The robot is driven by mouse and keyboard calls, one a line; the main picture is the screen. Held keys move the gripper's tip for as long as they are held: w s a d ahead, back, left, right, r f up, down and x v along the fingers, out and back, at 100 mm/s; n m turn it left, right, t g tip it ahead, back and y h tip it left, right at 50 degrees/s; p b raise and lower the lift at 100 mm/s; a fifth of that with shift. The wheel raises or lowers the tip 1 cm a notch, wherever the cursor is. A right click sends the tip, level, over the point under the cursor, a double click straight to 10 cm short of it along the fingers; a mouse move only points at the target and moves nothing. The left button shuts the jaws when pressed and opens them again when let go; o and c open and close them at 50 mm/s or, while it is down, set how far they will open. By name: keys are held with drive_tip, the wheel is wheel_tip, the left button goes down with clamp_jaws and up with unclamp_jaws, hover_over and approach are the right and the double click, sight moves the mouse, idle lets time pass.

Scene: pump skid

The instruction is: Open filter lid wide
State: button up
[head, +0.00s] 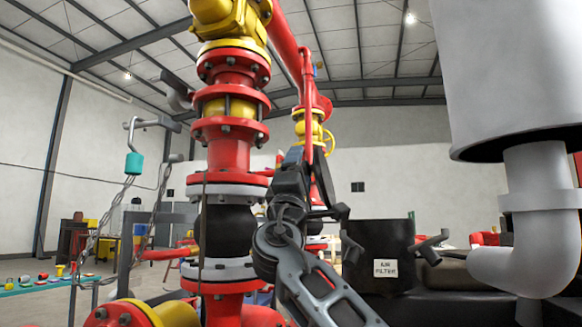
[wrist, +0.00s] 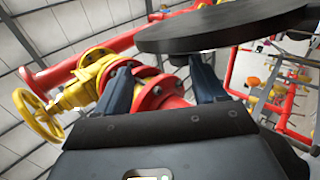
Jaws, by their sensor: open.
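The air filter (head: 364,268) is a black housing with an "AIR FILTER" label, right of my arm in the head view. Dark clamp-like parts stick out at both its upper sides. No raised lid can be made out there. In the wrist view a dark round disc (wrist: 225,27), which looks like the filter lid, lies across the top right. My gripper (wrist: 164,82) is open, with nothing seen between its fingers. The right finger's tip is close to the disc's lower edge; whether they touch I cannot tell. In the head view my arm hides the fingers.
A red pipe column (head: 228,160) with flanges stands left of my arm. A large pale cylinder (head: 505,70) with a bent pipe (head: 540,200) is at right. A yellow handwheel (wrist: 37,115) and red pipework fill the wrist view's left. A chain with a teal padlock (head: 134,163) hangs at left.

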drive_tip(key=s+a, duration=0.2)
drive_tip(key=s, duration=0.4)
drive_tip(key=shift+s+r+b, duration=0.2)
drive_tip(key=shift+s+b, duration=0.1)
drive_tip(key=shift+s, duration=0.1)
